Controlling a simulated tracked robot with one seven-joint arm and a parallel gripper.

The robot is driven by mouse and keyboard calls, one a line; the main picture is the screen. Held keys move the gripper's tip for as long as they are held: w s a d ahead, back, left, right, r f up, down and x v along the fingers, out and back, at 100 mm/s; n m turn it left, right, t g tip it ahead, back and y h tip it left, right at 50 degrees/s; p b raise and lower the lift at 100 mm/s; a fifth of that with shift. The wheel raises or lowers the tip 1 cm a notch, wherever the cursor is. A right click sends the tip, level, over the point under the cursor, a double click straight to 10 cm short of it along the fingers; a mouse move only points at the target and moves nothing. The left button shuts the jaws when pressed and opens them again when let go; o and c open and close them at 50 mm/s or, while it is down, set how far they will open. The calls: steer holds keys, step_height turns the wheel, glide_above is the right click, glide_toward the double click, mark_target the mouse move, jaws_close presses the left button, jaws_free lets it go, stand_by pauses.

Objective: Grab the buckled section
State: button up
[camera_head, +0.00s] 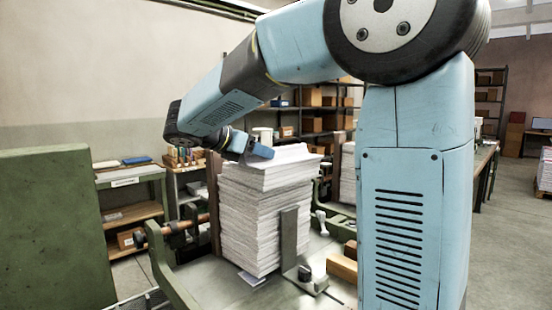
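A tall stack of white paper sections (262,222) stands on a grey machine table (215,285). Its top sheets (290,156) look uneven and rise toward the back right; I cannot tell for sure which one is the buckled section. My blue gripper (258,152) is at the top left of the stack, close to its upper surface. Its fingers are small and partly hidden, so contact and opening are unclear. A small white piece (252,278) lies at the foot of the stack.
A metal upright stop (290,238) stands against the stack's front right. A dark green panel (55,230) fills the left. Shelves with boxes (312,98) stand behind. A wooden block (342,266) lies right of the stack. Open floor (515,225) shows at right.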

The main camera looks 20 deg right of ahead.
steer(key=shift+d, duration=0.2)
steer(key=shift+c, duration=0.5)
jaws_close()
